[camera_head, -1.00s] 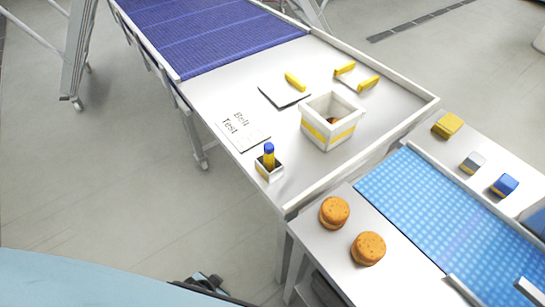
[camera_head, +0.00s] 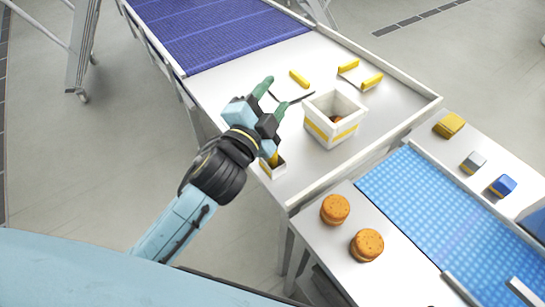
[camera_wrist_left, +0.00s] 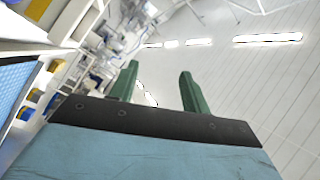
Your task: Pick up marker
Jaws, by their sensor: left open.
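The marker (camera_head: 275,158) is yellow and stands upright in a small white holder (camera_head: 272,170) near the front edge of the white table. Its blue top, seen a second ago, is hidden behind my left gripper. My left gripper (camera_head: 272,99) is open and empty in the head view, in front of and above the holder, with its green fingers pointing up and to the right. Its fingers also show apart with nothing between them in the left wrist view (camera_wrist_left: 158,88), which looks toward the ceiling. My right gripper is not in view.
A white box with a yellow stripe (camera_head: 320,131) stands right of my gripper. Yellow pieces (camera_head: 299,79) lie behind it. Two orange round items (camera_head: 335,209) sit on the lower side table by a blue belt (camera_head: 420,205). A raised edge borders the table's right.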

